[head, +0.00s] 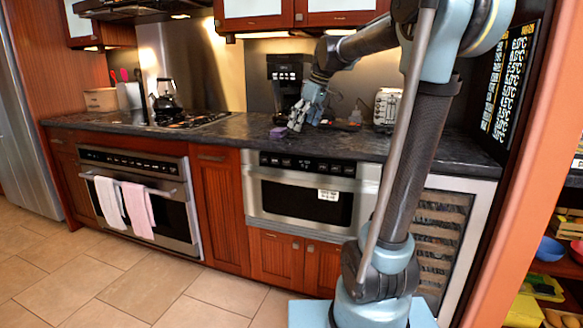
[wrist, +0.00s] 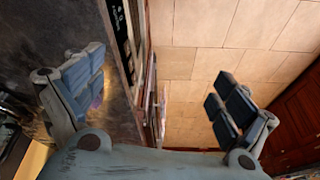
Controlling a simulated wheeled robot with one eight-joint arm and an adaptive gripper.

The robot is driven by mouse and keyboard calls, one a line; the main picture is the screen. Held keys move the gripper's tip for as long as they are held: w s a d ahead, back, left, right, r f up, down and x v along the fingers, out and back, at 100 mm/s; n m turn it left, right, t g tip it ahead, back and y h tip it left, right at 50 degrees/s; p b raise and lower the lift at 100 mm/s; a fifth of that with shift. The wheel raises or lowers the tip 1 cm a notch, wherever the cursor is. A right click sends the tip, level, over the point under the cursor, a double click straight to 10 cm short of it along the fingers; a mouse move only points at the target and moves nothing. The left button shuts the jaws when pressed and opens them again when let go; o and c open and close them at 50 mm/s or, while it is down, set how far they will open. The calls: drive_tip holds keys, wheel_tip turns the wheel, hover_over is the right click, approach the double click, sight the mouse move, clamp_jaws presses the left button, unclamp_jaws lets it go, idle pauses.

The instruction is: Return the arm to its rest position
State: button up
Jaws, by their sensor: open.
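My gripper (head: 305,117) is at the end of my raised arm, over the dark countertop near its front edge, above the microwave drawer (head: 275,193). In the wrist view my gripper (wrist: 160,90) has its two fingers wide apart with nothing between them. Beyond the fingers show the counter edge, the appliance front and the tiled floor. The microwave drawer looks shut, with a white label on its front. A small purple object (head: 278,132) lies on the counter just left of my gripper. I cannot tell how close the fingertips are to the counter.
A coffee maker (head: 285,72) stands behind my gripper, and a white toaster-like item (head: 387,106) is to the right. A kettle (head: 167,98) sits on the stove at left. Towels hang on the oven (head: 172,222). The tiled floor (head: 110,290) in front is clear.

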drive_tip(key=s+d+f+m+h, duration=0.1)
drive_tip(key=s+d+f+m, duration=0.2)
drive_tip(key=s+f, duration=0.6)
drive_tip(key=s+d+f+m+h, duration=0.1)
drive_tip(key=s+d+f+m, duration=0.3)
drive_tip(key=s+f, duration=0.5)
drive_tip(key=s+d+f+m+h, duration=0.1)
drive_tip(key=s+d+f+m, duration=0.3)
drive_tip(key=s+d+f, duration=0.3)
drive_tip(key=s+f, duration=0.2)
drive_tip(key=s, duration=0.3)
drive_tip(key=shift+s+d, duration=0.2)
drive_tip(key=shift+s, duration=0.2)
drive_tip(key=shift+w+f, duration=0.25)
drive_tip(key=shift+w, duration=0.2)
